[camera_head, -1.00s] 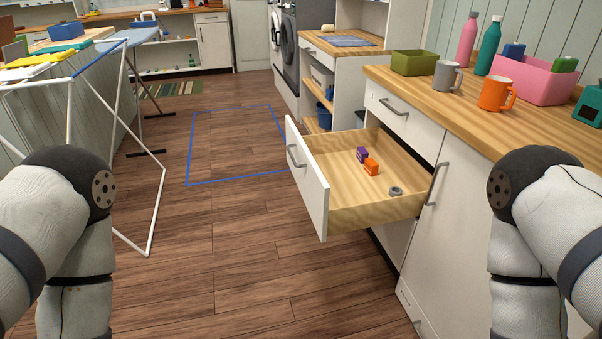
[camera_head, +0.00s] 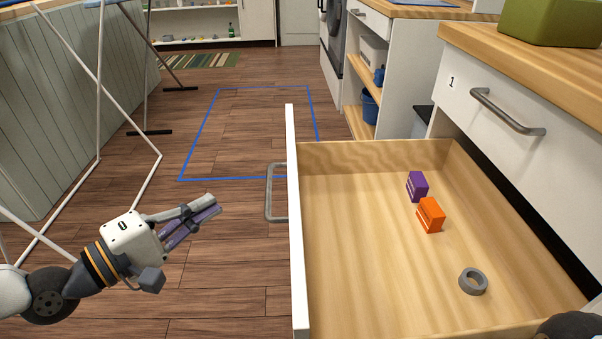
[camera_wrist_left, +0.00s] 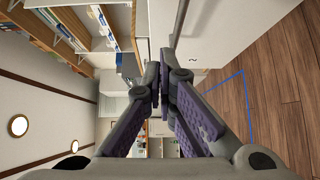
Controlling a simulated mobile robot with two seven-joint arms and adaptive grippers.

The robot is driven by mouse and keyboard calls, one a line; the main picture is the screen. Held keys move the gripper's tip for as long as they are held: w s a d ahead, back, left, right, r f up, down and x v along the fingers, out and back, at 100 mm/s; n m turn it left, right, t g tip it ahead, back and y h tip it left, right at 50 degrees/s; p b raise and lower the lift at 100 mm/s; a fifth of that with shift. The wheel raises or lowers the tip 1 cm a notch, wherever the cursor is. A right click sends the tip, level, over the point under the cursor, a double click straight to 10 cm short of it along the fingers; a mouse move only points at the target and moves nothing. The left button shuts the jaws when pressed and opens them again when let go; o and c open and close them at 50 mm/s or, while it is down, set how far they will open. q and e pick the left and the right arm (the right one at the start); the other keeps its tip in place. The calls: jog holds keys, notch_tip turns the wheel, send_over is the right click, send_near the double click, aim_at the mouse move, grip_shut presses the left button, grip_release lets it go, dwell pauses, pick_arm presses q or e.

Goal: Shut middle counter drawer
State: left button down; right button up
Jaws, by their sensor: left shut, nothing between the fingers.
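The middle counter drawer (camera_head: 350,235) is pulled far out in the head view. Its white front panel (camera_head: 297,230) stands nearly edge-on to me, with a grey bar handle (camera_head: 271,193) on its left side. Inside lie a purple block (camera_head: 417,186), an orange block (camera_head: 430,215) and a grey ring (camera_head: 473,281). My left gripper (camera_head: 212,205) is shut and empty, left of the drawer front and apart from the handle. In the left wrist view its fingers (camera_wrist_left: 160,95) are together, with a pale panel beyond them. My right gripper is not in view.
The counter drawer marked 1 (camera_head: 500,115) above is shut. A green box (camera_head: 550,22) stands on the wooden worktop. A white folding rack (camera_head: 100,110) stands at the left. The wood floor with a blue outlined rectangle (camera_head: 222,89) is clear left of the drawer.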

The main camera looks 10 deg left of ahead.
aim_at(268, 186)
pick_arm(q)
jog(key=shift+t, duration=0.3)
jog(key=x, duration=0.4)
jog(key=d+x, duration=0.1)
jog(key=x, duration=0.3)
jog(key=s+r+x, duration=0.1)
jog(key=x, duration=0.3)
jog(key=shift+w+d+b, duration=0.25)
jog(key=shift+d+b, duration=0.05)
jog(key=shift+d, duration=0.2)
jog(key=shift+w, duration=0.1)
